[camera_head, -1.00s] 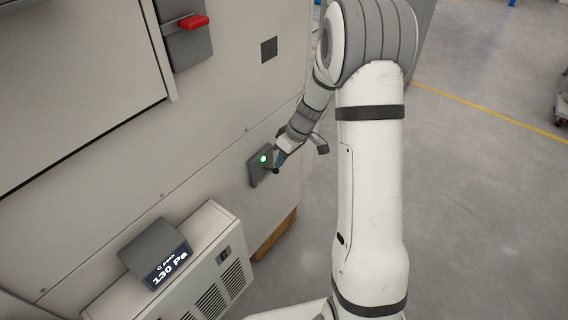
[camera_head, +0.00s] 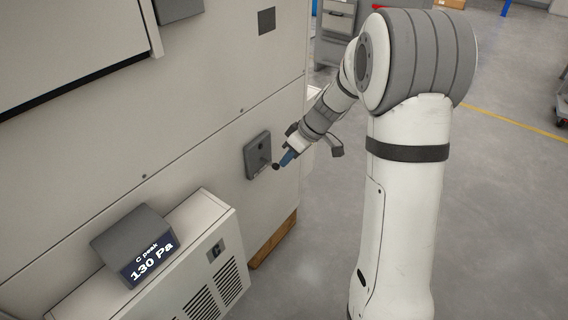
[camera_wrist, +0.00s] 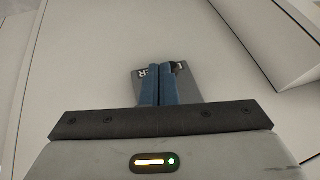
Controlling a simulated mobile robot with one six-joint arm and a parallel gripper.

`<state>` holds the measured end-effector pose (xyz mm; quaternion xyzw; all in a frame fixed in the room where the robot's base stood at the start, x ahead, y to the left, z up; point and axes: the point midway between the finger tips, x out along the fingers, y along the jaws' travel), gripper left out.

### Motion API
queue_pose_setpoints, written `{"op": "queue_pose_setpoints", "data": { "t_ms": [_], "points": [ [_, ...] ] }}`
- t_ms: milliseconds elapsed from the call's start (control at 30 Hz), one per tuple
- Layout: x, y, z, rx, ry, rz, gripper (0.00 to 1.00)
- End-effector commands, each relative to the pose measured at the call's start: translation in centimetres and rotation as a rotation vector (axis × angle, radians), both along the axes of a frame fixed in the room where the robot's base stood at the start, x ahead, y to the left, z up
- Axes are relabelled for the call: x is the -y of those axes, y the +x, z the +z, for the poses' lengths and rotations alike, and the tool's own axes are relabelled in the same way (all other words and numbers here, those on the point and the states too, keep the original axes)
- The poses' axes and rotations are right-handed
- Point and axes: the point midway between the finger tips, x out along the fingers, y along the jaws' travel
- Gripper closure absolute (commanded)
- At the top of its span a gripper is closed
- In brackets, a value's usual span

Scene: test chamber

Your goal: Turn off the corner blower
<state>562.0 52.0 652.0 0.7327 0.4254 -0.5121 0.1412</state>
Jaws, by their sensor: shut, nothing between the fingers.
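The corner blower's switch box (camera_head: 256,155) is a small dark grey box on the cream wall panel. Its round lamp is dark. A short lever with a black ball end (camera_head: 276,166) sticks out from its lower part. My gripper (camera_head: 285,160) has blue fingers and is shut and empty. Its tips are right beside the black ball; I cannot tell whether they touch. The lever is mostly hidden there.
Below left, a cream vented unit (camera_head: 205,270) stands out from the wall, with a display (camera_head: 150,262) reading "C peak 130 Pa" on top. A wooden block (camera_head: 273,243) is under the panel's corner. Grey floor (camera_head: 500,220) is open to the right.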

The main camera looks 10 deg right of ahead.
Motion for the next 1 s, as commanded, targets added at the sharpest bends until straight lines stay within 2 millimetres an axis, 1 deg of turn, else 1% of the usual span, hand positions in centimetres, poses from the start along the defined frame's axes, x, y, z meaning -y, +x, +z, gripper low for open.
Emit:
{"op": "queue_pose_setpoints", "data": {
  "t_ms": [33,133,200,467,767,1000],
  "points": [
    [0.0,-0.1,-1.0,0.001,0.000,0.002,1.00],
    [0.0,-0.2,-1.4,0.000,0.000,0.004,1.00],
    [-0.1,-0.2,-0.9,0.000,0.001,0.006,1.00],
    [-0.2,-0.2,-0.7,0.000,0.000,0.008,1.00],
    [-0.3,-0.2,0.6,0.001,-0.001,0.009,1.00],
    [-0.3,-0.2,0.7,0.000,0.000,0.009,1.00]
  ]
}}
